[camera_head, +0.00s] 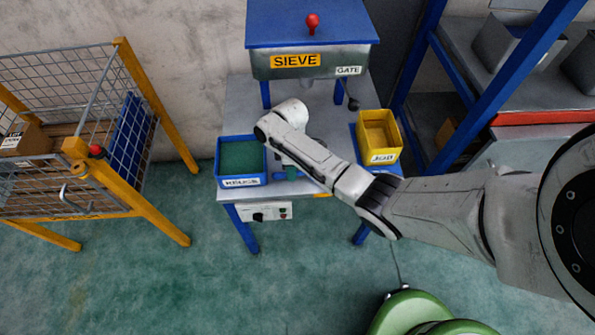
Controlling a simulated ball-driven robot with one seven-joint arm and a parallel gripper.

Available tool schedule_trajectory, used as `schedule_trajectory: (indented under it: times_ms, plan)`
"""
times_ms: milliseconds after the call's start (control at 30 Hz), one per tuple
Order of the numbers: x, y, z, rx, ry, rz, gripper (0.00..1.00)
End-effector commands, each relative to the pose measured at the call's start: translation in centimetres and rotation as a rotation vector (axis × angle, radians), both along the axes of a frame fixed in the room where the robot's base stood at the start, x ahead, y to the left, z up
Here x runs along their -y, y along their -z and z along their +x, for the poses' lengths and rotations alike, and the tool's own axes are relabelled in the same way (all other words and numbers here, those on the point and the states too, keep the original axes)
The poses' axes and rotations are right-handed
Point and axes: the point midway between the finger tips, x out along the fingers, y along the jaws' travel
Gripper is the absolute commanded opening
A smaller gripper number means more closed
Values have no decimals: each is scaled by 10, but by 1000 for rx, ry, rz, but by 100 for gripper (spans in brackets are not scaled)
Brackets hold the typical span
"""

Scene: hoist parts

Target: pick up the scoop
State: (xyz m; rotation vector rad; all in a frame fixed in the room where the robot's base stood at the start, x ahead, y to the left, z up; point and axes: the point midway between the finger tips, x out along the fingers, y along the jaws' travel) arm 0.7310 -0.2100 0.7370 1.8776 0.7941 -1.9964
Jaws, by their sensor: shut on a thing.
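My arm reaches in from the right over the grey table (237,110). My gripper (288,165) points down beside the right wall of the blue bin (241,182), low over the table's front part. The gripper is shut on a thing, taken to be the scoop. I cannot tell whether the scoop touches the table.
The sieve (310,62) with a red knob (313,22) stands at the back of the table. A yellow bin (384,157) is at the right. A wire cage cart (80,200) stands left. The floor in front of the table is clear at left.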

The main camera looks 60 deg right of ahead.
Motion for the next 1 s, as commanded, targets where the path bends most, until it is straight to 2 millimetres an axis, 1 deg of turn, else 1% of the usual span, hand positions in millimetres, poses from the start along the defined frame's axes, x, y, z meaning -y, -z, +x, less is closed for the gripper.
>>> schedule_trajectory:
  times_ms: [167,267,300,333,467,633,733,800,900,1000]
  plan:
    - [0,-10,0,2,0,0,0]
    - [0,-23,1,4,0,-1,0]
    - [0,-29,1,5,0,0,0]
    - [-1,-34,-3,3,1,2,0]
    - [-1,-57,-22,5,3,1,0]
    - [-2,-91,-51,4,4,-1,0]
    - [-3,-99,-76,2,6,2,0]
    - [-3,-115,-91,-1,4,3,0]
    - [-4,-121,-109,-1,3,3,0]
    - [-4,-126,-123,-1,2,1,0]
